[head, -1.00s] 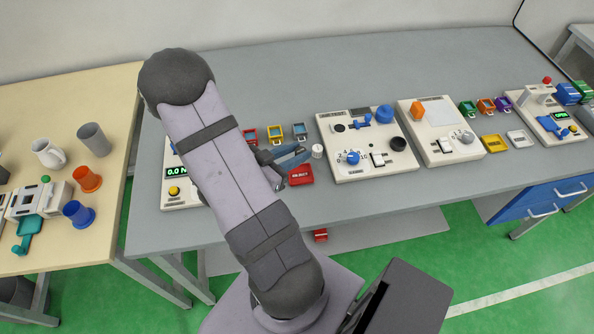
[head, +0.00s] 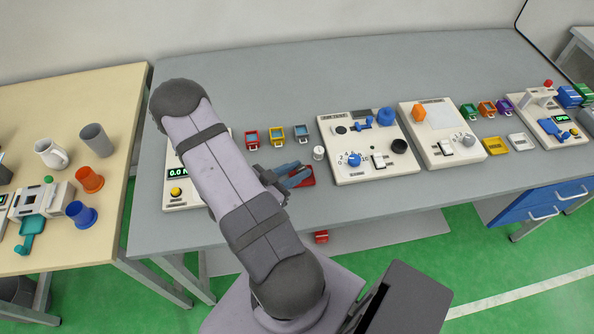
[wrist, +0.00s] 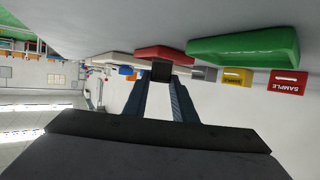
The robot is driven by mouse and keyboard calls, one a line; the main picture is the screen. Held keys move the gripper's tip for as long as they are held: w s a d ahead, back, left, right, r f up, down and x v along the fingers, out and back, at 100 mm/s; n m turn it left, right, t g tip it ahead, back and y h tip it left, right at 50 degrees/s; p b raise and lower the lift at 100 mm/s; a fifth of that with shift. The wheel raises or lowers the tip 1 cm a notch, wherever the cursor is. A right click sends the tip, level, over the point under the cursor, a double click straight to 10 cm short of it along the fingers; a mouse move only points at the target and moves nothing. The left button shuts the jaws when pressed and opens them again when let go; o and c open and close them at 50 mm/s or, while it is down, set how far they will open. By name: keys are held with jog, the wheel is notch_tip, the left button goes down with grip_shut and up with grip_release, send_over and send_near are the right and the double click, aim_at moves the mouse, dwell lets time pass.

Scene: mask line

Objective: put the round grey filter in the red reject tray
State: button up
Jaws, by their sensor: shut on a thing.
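The red reject tray (head: 308,181) lies on the grey bench, partly covered by my gripper in the head view. It appears to be the red tray (wrist: 165,53) beyond my fingertips in the wrist view, which looks upside down. My gripper (head: 303,174) has its blue fingers over the tray in the head view. In the wrist view my gripper (wrist: 161,76) is shut on a small dark grey piece, seemingly the round grey filter (wrist: 161,70) seen edge-on. I cannot tell whether it touches the tray.
A green tray (wrist: 245,48) is beside the red one in the wrist view. Small red (head: 251,139), yellow (head: 276,134) and grey-blue (head: 302,133) holders stand behind. A white cylinder (head: 318,153) and a dial panel (head: 345,175) are close on the right.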

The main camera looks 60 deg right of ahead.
jog(key=shift+f, duration=0.25)
jog(key=shift+f, duration=0.2)
jog(key=o, duration=1)
jog(key=shift+r, duration=0.1)
jog(key=shift+r, duration=0.2)
jog(key=shift+w+a+r, duration=0.1)
jog(key=shift+w+a, duration=0.05)
jog(key=shift+a, duration=0.35)
jog(key=b+v, duration=0.2)
jog(key=v, duration=0.9)
